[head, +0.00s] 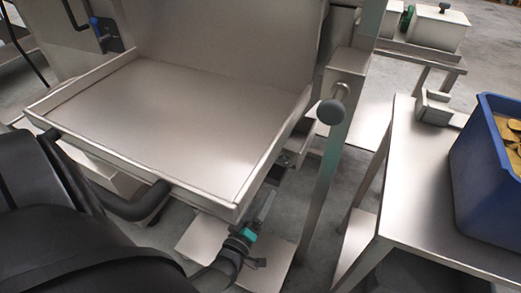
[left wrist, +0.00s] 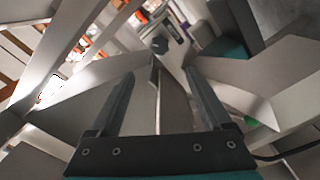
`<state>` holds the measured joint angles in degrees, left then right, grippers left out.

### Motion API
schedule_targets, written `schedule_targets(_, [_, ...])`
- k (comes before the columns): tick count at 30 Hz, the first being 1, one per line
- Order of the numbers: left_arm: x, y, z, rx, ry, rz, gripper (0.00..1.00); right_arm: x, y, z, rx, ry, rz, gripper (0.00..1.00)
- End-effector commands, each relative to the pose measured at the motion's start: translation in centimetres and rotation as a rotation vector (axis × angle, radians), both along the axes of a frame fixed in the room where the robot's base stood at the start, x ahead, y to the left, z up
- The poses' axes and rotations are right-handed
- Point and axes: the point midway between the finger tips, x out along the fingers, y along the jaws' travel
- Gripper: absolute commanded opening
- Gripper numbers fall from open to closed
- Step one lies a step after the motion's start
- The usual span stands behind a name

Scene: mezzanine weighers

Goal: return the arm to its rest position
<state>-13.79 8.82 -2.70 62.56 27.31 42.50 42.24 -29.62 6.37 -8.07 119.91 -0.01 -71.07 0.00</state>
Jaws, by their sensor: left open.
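My left gripper (head: 266,208) shows in the head view below the front right corner of a metal tray table (head: 170,110), beside a metal post. Its teal band and dark parts show, but the tray edge and its own arm partly hide it. In the left wrist view my left gripper (left wrist: 162,75) has its two dark fingers spread apart with nothing held between them. Grey metal panels and beams show beyond the fingers. My right gripper is in neither view.
An upright post (head: 325,165) with a round knob (head: 331,112) stands right of the tray. A metal side table (head: 415,190) at the right bears a blue bin (head: 485,165) of yellowish pieces. Grey floor shows between the tray and the side table.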

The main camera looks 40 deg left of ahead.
Motion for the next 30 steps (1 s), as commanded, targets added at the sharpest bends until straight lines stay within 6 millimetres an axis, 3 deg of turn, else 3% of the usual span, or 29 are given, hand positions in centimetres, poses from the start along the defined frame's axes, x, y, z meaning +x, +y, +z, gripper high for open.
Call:
schedule_targets(22, [-0.5,-0.3,-0.3,0.011,0.023,-0.008,0.82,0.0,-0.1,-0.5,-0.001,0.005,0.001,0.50])
schedule_targets(26, [-1.2,-1.2,-1.8,0.070,0.131,-0.051,0.82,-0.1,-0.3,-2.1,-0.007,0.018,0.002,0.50])
schedule_targets(30, [-2.9,-2.9,-4.9,0.183,0.328,-0.143,0.82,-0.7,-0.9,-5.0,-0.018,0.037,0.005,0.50])
